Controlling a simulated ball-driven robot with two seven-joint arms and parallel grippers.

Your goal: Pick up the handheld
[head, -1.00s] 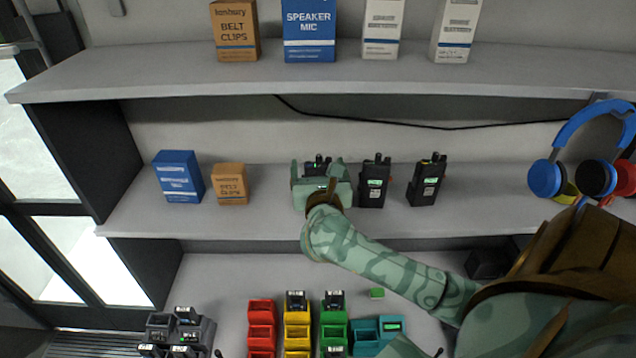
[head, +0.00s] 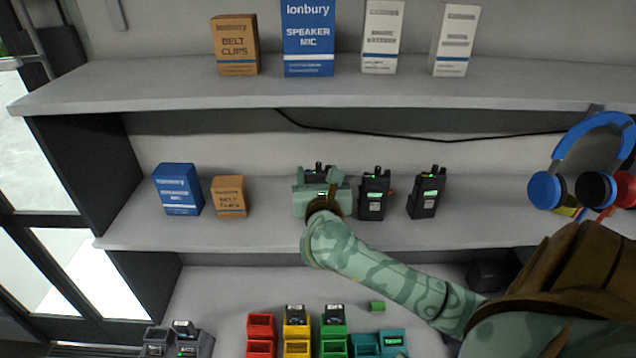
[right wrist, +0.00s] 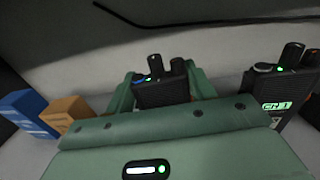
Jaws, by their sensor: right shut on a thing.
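Three black handhelds stand in a row on the middle shelf. My right gripper (head: 323,185) is shut on the left handheld (head: 318,167), with a finger on each side of it. In the right wrist view the top of this handheld (right wrist: 162,86) shows between the fingers, with a small green light; its lower part is hidden by my gripper. The middle handheld (head: 374,196) stands close to the right of my gripper, and it also shows in the right wrist view (right wrist: 290,100). The right handheld (head: 427,194) stands farther right. My left gripper is not in view.
On the middle shelf (head: 260,233), a blue box (head: 178,190) and an orange box (head: 229,197) stand to the left. Blue headphones (head: 570,180) hang at the right. The upper shelf (head: 150,93) holds several boxes. Coloured bins (head: 296,345) and a charger (head: 170,345) stand below.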

